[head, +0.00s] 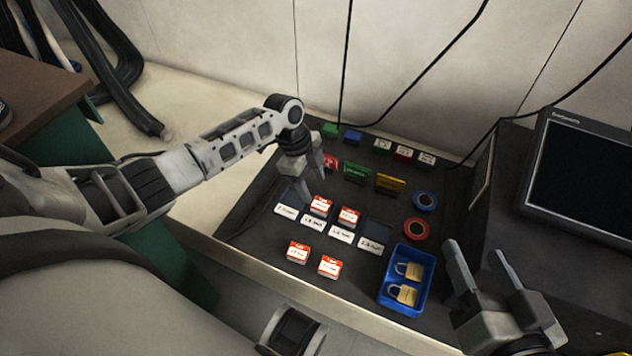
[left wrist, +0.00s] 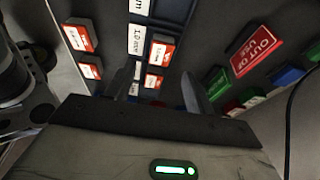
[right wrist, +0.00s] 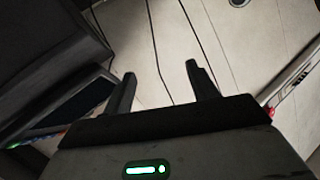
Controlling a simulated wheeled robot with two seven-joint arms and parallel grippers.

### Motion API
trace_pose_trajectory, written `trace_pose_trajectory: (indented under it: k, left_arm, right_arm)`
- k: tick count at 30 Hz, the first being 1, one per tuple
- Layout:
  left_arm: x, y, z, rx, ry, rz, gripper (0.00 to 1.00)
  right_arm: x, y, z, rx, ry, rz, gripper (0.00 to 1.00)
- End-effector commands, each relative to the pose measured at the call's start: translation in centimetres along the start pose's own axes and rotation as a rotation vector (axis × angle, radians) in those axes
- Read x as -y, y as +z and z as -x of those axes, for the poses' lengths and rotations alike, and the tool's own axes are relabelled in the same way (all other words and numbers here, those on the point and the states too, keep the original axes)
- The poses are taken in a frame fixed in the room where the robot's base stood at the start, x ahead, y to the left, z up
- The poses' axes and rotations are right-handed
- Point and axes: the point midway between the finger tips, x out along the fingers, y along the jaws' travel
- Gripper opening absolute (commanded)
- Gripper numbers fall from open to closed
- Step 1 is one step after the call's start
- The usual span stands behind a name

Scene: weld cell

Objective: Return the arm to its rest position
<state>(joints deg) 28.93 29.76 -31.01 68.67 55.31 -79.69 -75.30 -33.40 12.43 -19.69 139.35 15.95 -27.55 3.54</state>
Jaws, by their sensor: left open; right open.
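My left arm comes in from the left in the head view and reaches over the dark bench mat (head: 255,215). My left gripper (head: 312,190) points down above the mat, open and empty, near the row of white labels and the red-and-white boxes (head: 320,206). In the left wrist view its fingers (left wrist: 160,92) are spread, with the boxes (left wrist: 160,52) beyond them. My right gripper (head: 480,262) is at the lower right of the head view, open and empty, to the right of the blue tray. In the right wrist view its fingers (right wrist: 160,82) stand apart with nothing between them.
A blue tray (head: 384,296) holds two brass padlocks (head: 408,270). Blue (head: 424,201) and red (head: 416,229) tape rolls lie above it. Coloured blocks and signs, including a green one (head: 357,172), stand behind. A monitor (head: 585,180) stands at right. Cables hang along the wall.

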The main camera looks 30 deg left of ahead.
Motion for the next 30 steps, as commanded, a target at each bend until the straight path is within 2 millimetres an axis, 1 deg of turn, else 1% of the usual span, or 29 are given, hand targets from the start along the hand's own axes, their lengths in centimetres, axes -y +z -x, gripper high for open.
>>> trace_pose_trajectory:
  k: [1,4,19,22,23,26,29,30]
  left_arm:
    - [0.0,-0.1,0.8,0.0,0.0,0.0,0.54]
    - [0.0,0.0,1.0,0.0,-0.001,0.0,0.54]
    - [0.1,0.0,1.0,0.0,-0.002,0.0,0.54]
    - [-0.2,-0.3,0.6,-0.004,-0.008,0.005,0.54]
    - [-0.4,-0.7,0.3,-0.007,-0.016,0.009,0.54]
    - [-1.6,-2.9,-1.3,-0.032,-0.071,0.049,0.54]
    - [-3.6,-6.7,-2.8,-0.106,-0.175,0.136,0.54]
    - [-4.5,-8.5,-3.0,-0.152,-0.225,0.183,0.54]
  right_arm:
    - [0.0,-0.2,0.1,0.013,0.009,0.015,0.58]
    - [-0.2,0.1,0.2,0.024,0.019,0.035,0.58]
    - [-0.3,0.2,0.1,0.025,0.021,0.04,0.58]
    - [-0.3,0.2,0.1,0.024,0.021,0.039,0.58]
    - [-0.3,0.2,0.1,0.024,0.021,0.039,0.58]
    - [-0.3,0.2,0.1,0.024,0.021,0.039,0.58]
    - [-0.3,0.1,0.2,0.024,0.021,0.039,0.58]
    - [-0.3,0.1,0.2,0.024,0.021,0.039,0.58]
